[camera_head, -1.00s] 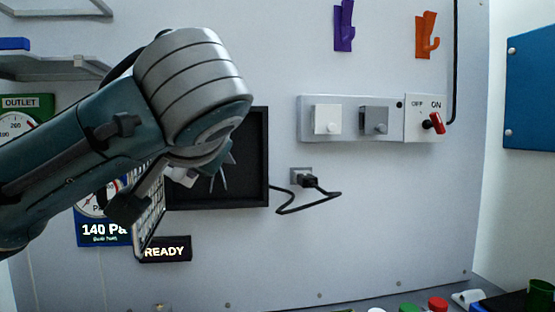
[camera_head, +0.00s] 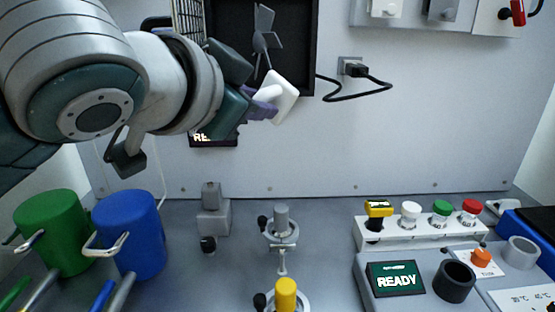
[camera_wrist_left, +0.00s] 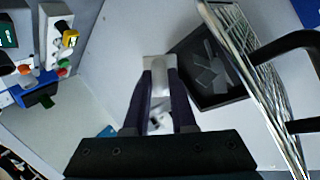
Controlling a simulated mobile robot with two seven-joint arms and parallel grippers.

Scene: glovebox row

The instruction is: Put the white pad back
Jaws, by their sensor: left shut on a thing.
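The white pad (camera_head: 285,99) is a small white square plate with a rounded white grip. My left gripper (camera_head: 260,108) is shut on its grip and holds it in the air, tilted, in front of the wall by the lower right corner of the black fan box (camera_head: 310,60). In the left wrist view the pad (camera_wrist_left: 153,62) shows at the tips of my two dark fingers (camera_wrist_left: 162,78). My right gripper is in neither view.
The fan box's wire grille (camera_head: 187,20) stands swung out at the left. A plug with a black cable (camera_head: 357,71) is to the right.

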